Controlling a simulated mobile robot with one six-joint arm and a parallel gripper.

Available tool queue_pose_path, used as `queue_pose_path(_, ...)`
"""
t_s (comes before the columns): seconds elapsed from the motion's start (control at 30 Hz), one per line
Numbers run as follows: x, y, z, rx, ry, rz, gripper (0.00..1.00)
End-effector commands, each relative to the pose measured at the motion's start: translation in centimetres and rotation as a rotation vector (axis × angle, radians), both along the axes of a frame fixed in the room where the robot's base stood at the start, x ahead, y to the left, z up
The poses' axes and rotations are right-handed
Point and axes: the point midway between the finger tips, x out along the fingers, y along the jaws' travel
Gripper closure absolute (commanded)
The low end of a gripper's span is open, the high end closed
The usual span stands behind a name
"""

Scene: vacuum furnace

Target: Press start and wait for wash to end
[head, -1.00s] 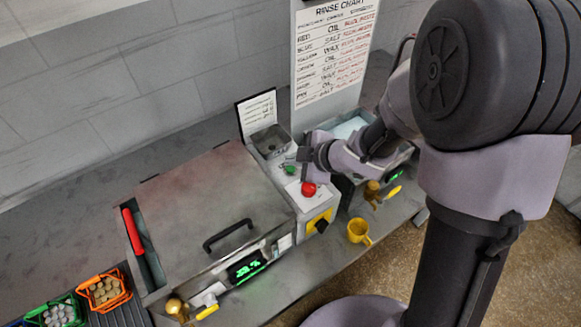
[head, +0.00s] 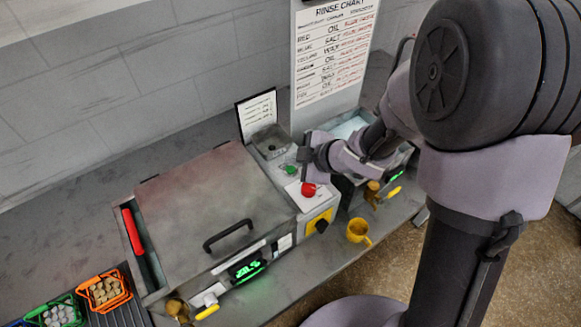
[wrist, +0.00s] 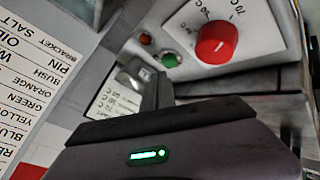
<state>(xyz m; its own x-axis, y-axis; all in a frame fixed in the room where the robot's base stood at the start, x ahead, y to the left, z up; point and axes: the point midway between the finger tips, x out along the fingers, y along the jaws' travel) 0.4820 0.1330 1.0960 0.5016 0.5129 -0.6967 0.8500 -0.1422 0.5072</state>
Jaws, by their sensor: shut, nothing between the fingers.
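The grey washer with its flat lid (head: 205,205) closed stands on the bench in the head view. Its control panel carries a green button (head: 291,170) and a red knob (head: 308,189). The wrist view shows the green button (wrist: 169,60), the red knob (wrist: 216,38) on a temperature dial and a small orange-red lamp (wrist: 145,38). A green-lit display (head: 248,267) on the front shows digits I cannot read surely. My gripper (head: 305,172) is shut and empty, just above the panel beside the green button. I cannot tell whether it touches anything.
A rinse chart (head: 335,50) stands behind. A second basin (head: 350,127) is to the right. Orange (head: 106,291) and green (head: 54,313) baskets of parts are at the lower left. A black lid handle (head: 228,235) sticks up.

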Motion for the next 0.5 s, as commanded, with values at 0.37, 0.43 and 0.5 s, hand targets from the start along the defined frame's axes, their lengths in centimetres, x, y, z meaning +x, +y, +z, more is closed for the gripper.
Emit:
queue_pose_path(0.37,0.0,0.0,-0.03,0.0,0.0,0.0,1.0)
queue_pose_path(0.43,0.0,0.0,-0.22,0.0,0.0,0.0,1.0)
queue_pose_path(0.5,0.0,0.0,-0.51,0.0,0.0,0.0,1.0)
